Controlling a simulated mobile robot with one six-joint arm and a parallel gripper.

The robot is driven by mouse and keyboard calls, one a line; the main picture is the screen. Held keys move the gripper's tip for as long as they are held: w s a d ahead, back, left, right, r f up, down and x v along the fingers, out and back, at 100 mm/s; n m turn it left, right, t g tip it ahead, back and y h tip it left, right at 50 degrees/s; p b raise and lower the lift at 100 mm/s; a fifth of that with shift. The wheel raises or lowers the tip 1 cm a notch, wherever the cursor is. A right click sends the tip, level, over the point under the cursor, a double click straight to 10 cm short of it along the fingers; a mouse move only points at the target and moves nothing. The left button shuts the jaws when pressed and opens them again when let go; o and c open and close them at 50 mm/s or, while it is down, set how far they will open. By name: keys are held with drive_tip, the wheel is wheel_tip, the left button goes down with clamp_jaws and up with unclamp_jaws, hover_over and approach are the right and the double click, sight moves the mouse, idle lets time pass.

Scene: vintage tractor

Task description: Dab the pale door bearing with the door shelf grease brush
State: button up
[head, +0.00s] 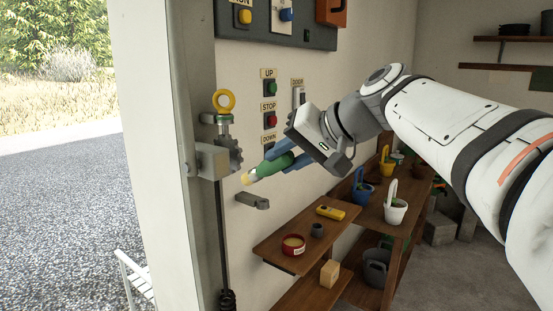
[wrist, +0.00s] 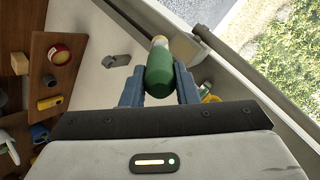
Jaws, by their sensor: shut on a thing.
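My gripper (head: 287,160) is shut on the green handle of the grease brush (head: 275,166), beside the wall and door post. The brush points left, and its pale yellow tip sits just right of and slightly below the pale door bearing (head: 211,162), a blocky grey-beige housing on the post. In the head view a small gap shows between tip and bearing. In the wrist view the brush (wrist: 160,72) lies between the two blue fingers, and its tip appears close to the bearing (wrist: 187,48); I cannot tell whether they touch there.
A grey wall bracket (head: 252,201) is below the brush. Push buttons (head: 269,88) line the wall.

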drive_tip(key=shift+s+d+b, duration=0.45)
drive_tip(key=shift+s+d, duration=0.5)
drive_tip(key=shift+d, duration=0.2)
drive_tip(key=shift+w+a+p, duration=0.25)
drive_tip(key=shift+w+a, duration=0.95)
drive_tip(key=shift+a, duration=0.3)
drive_tip(key=shift+w+a+p, duration=0.25)
drive_tip(key=shift+w+a, duration=0.9)
drive_tip(key=shift+a, duration=0.3)
drive_tip(key=shift+w+a, duration=0.45)
drive_tip(key=shift+a, duration=0.1)
drive_tip(key=shift+r, duration=0.15)
